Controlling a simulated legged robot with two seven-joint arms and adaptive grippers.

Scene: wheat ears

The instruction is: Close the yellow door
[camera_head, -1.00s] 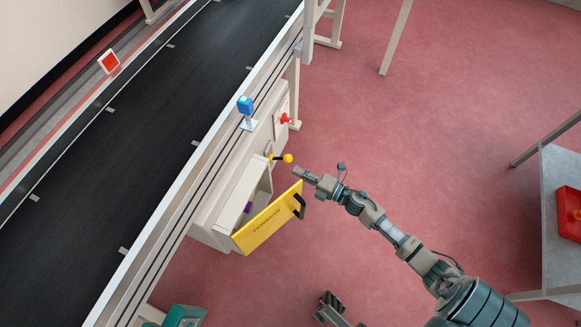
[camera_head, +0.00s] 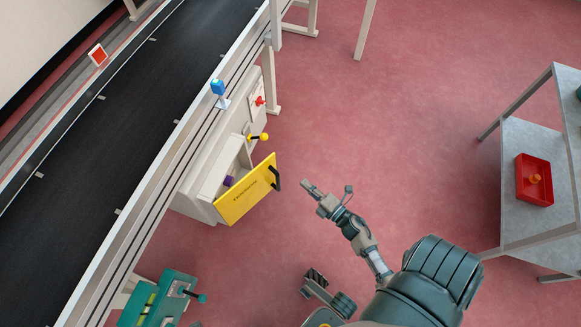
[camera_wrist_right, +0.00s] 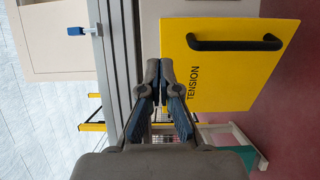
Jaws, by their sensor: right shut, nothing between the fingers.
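The yellow door (camera_head: 246,191) stands open, swung out from the white cabinet (camera_head: 205,179) below the conveyor. It has a black handle (camera_head: 276,178). In the right wrist view the yellow door (camera_wrist_right: 220,75) fills the upper right, with the word TENSION and its handle (camera_wrist_right: 234,43). My right gripper (camera_head: 306,184) is shut and empty, to the right of the door's handle and apart from it. Its closed fingers also show in the wrist view (camera_wrist_right: 159,68). A stub of dark arm links (camera_head: 315,278) shows at the bottom; whether it ends in my left gripper's fingers is unclear.
A yellow-knobbed lever (camera_head: 263,137) and a red knob (camera_head: 260,101) stick out of the cabinet. A teal machine (camera_head: 160,298) stands at the lower left. A grey shelf (camera_head: 520,225) with a red tray (camera_head: 520,190) is at the right. The red floor between is clear.

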